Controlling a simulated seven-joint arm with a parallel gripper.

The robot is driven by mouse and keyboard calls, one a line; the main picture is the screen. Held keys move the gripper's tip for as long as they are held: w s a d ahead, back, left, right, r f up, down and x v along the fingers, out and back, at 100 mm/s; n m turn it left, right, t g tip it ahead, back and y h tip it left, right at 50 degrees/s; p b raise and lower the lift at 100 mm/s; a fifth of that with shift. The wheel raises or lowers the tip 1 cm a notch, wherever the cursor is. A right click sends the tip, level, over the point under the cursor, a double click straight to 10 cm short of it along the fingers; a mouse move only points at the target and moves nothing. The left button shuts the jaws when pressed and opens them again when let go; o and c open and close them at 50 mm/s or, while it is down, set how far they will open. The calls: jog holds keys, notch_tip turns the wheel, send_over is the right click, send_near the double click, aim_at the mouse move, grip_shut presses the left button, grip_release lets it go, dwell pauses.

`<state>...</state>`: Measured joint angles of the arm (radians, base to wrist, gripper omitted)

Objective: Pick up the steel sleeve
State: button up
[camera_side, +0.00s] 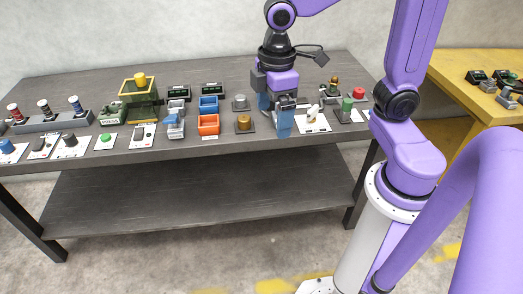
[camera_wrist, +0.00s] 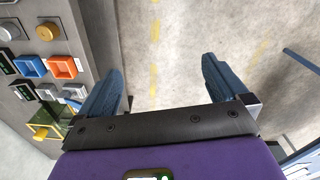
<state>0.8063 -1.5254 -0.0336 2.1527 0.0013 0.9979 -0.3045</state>
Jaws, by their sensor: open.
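A short grey metal cylinder (camera_side: 240,103) sits on a dark square plate near the middle of the table; it looks like the steel sleeve, though it is too small to be sure. It also seems to show at the upper left of the wrist view (camera_wrist: 9,31). A brass-coloured round piece (camera_side: 244,122) sits on a similar plate just in front of it. My gripper (camera_side: 275,121) hangs to the right of both, with its blue fingers apart and nothing visible between them. In the wrist view my gripper (camera_wrist: 162,70) has only floor between its fingers.
A blue bin (camera_side: 208,104) and an orange bin (camera_side: 208,125) stand left of the cylinder. A white plate with a pale piece (camera_side: 312,118) and a red-topped button (camera_side: 358,93) lie to the right. A yellow-rimmed hopper (camera_side: 138,88) stands farther left. The table's front edge (camera_side: 200,146) is close.

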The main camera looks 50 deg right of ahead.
jog(key=s+d+f, duration=0.2)
jog(key=s, duration=1)
jog(key=shift+n, duration=0.4)
jog(key=shift+s+d+f, duration=0.25)
jog(key=shift+s, duration=0.2)
jog(key=c, duration=0.4)
jog(key=shift+c, duration=0.2)
jog(key=shift+w, duration=0.15)
jog(key=w+a+r+n+t, duration=0.1)
jog(key=w+a+n, duration=0.25)
jog(key=w, duration=1.15)
jog(key=w+d+f+n+h, duration=0.1)
jog(key=w+d+h, duration=0.15)
jog(key=w, duration=1.05)
jog(key=n+h, duration=0.2)
jog(key=n, duration=0.3)
send_near(241, 97)
jog(key=x, duration=1)
jog(key=shift+w+f, duration=0.1)
jog(key=shift+f, duration=0.15)
